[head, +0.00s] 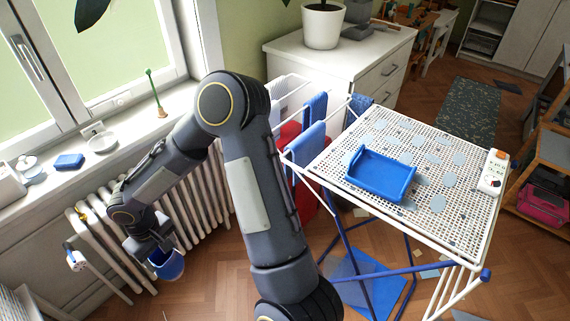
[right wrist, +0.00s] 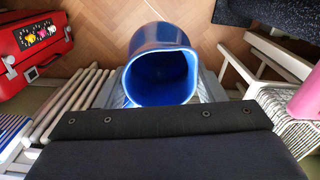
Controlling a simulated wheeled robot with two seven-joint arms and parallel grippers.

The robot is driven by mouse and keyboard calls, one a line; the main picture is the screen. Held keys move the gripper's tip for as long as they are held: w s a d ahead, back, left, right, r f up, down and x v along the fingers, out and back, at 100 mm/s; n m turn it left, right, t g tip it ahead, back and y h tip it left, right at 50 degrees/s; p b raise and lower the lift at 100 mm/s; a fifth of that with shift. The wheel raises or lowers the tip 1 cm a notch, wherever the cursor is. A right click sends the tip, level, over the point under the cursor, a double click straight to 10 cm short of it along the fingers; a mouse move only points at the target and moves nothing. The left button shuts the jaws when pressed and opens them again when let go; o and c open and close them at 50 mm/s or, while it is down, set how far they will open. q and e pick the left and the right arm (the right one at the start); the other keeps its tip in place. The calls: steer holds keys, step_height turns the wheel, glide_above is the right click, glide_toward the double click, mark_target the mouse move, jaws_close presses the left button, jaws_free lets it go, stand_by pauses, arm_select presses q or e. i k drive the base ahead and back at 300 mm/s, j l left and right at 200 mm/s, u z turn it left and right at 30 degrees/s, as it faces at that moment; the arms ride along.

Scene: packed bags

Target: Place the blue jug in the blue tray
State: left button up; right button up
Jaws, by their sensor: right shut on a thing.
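The blue jug (head: 168,265) hangs from my right gripper (head: 152,250) beside the radiator, at the lower left of the head view. In the right wrist view the jug (right wrist: 160,65) sits between the two grey fingers, its open mouth facing the camera and its inside looking empty. My right gripper is shut on it. The blue tray (head: 381,177) lies on the white perforated top of a rack (head: 465,150), well to the right of the jug. The tray looks empty. My left gripper is not in view.
A white radiator (head: 205,195) and windowsill (head: 125,135) stand at the left. Blue cloths (head: 305,145) hang at the rack's left end. A white power strip (head: 492,172) lies on the rack's right side. Pale blue patches surround the tray. A white cabinet (head: 345,65) stands behind.

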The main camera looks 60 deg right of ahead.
mark_target(382, 171)
steer(key=z, duration=1.95)
